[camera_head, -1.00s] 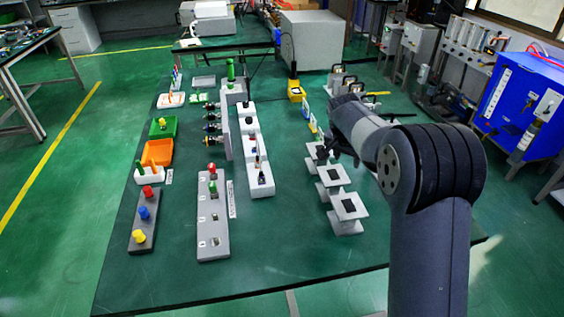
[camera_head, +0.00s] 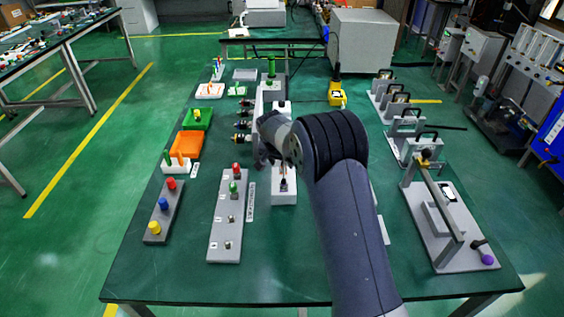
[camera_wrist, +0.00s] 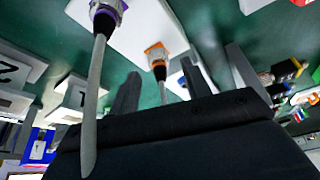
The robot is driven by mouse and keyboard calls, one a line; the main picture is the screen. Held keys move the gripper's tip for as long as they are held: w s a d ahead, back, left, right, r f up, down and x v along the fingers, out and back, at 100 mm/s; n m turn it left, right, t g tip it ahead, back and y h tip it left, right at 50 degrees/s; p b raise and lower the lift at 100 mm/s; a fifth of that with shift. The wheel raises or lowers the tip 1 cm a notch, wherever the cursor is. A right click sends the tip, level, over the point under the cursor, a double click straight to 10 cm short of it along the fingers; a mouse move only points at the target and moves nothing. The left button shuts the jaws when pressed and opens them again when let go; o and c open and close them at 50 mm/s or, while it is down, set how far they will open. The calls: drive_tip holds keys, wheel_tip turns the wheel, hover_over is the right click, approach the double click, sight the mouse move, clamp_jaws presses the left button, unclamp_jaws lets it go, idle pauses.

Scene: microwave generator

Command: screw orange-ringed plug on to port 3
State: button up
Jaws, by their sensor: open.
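The orange-ringed plug (camera_wrist: 157,58) stands out from a white block in the wrist view, with a thin grey stem. It lies between the spread fingers of my gripper (camera_wrist: 160,82); I see no finger closed on it, and contact cannot be told. A purple-ringed plug (camera_wrist: 106,10) with a long grey stem is to its left. In the head view, my gripper (camera_head: 266,153) is over the long white block (camera_head: 284,197), and my arm hides part of it. Dark connectors with coloured rings (camera_head: 241,138) stick out left of a grey panel. I cannot read port 3.
White blocks marked 1 (camera_wrist: 76,98) and 2 (camera_wrist: 12,70) show in the wrist view. In the head view, a grey board with numbered slots (camera_head: 227,240) lies left of the arm. A lever stand (camera_head: 450,225) is at right. Bare green tabletop (camera_head: 275,280) lies in front.

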drive_tip(key=shift+x, duration=0.75)
drive_tip(key=shift+c, duration=0.3)
clamp_jaws()
